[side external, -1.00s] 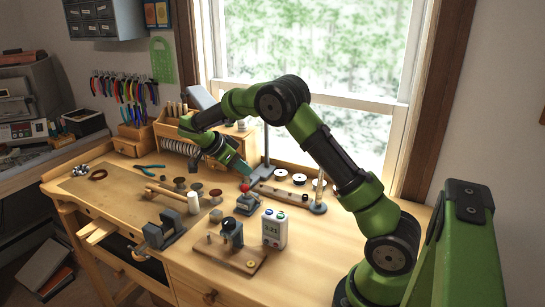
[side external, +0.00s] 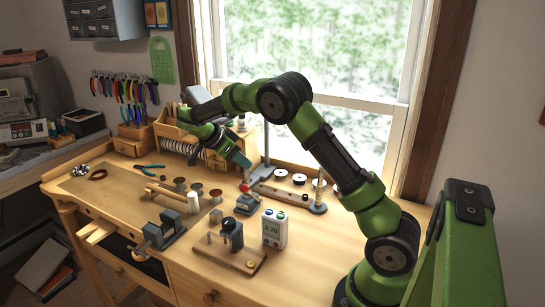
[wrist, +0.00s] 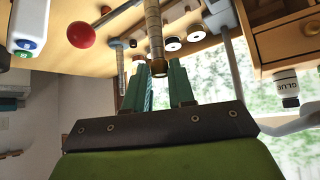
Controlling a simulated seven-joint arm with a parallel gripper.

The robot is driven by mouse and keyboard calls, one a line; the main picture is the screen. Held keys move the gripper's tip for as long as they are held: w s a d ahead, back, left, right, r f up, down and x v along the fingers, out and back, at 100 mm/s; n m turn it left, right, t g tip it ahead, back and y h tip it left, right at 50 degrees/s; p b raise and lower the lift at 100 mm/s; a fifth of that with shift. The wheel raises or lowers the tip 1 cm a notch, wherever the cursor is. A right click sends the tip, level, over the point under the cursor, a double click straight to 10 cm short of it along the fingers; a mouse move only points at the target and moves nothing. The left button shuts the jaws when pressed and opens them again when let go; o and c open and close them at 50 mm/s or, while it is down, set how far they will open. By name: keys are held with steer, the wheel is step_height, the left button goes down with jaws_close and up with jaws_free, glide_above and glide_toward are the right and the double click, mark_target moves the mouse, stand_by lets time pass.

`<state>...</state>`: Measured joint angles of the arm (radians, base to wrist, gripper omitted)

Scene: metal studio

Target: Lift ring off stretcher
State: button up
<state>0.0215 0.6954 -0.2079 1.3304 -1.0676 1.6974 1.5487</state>
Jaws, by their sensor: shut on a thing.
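My gripper (side external: 242,160) is shut and hangs above the middle of the bench. In the wrist view, my green fingers (wrist: 162,75) stand on either side of the near end of a banded, tan rod (wrist: 153,28), probably the stretcher's spindle. A small grey device with a red ball knob (side external: 245,187) sits just below my gripper; the ball (wrist: 81,35) also shows in the wrist view.
A vise (side external: 160,233) is at front left.

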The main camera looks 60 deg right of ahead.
steer(key=shift+r, duration=0.75)
steer(key=shift+r, duration=0.1)
steer(key=shift+r, duration=0.8)
